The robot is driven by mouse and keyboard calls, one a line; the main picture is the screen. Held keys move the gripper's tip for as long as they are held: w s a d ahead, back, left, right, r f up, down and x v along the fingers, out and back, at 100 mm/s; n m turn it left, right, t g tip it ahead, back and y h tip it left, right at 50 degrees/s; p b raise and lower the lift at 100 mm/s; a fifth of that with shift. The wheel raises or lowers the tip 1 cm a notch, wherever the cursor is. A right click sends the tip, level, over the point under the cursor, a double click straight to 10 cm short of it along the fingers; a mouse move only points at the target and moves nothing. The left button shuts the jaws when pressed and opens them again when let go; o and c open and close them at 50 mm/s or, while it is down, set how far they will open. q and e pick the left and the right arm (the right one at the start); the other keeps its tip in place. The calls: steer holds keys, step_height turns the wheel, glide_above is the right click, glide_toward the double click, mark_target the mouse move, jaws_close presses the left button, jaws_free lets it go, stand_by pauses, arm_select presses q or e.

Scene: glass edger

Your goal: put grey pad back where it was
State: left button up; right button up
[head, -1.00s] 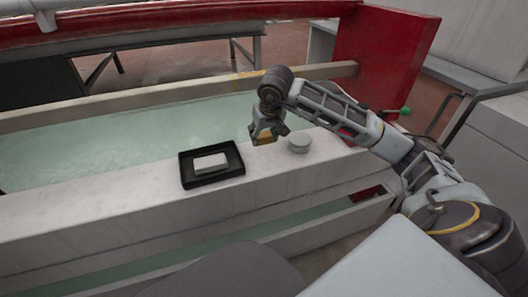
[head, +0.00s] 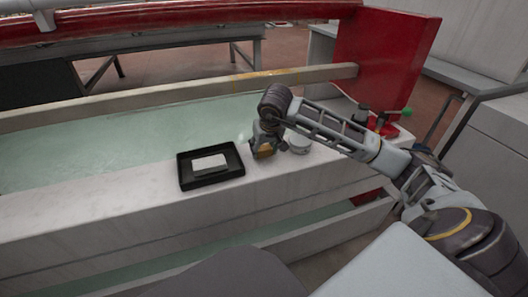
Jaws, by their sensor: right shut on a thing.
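My right gripper (head: 264,146) points down at the pale ledge, between a black tray and a small round white container. It is shut on a small block with a tan-yellow face (head: 265,152), mostly hidden by the fingers. I cannot tell whether this block is the grey pad, or whether it touches the ledge. The black tray (head: 188,184) lies on the ledge to the left of the gripper. A pale grey-white rectangular pad (head: 210,163) lies flat in it. My left gripper is not in view.
The white round container (head: 299,144) stands just right of the gripper, partly behind my arm. Behind the ledge (head: 100,212) is a trough of greenish water (head: 110,150). A red panel (head: 385,60) rises at the back right. The ledge left of the tray is clear.

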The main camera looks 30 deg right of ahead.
steer(key=shift+f, duration=0.4)
steer(key=shift+f, duration=0.15)
steer(key=o, duration=0.9)
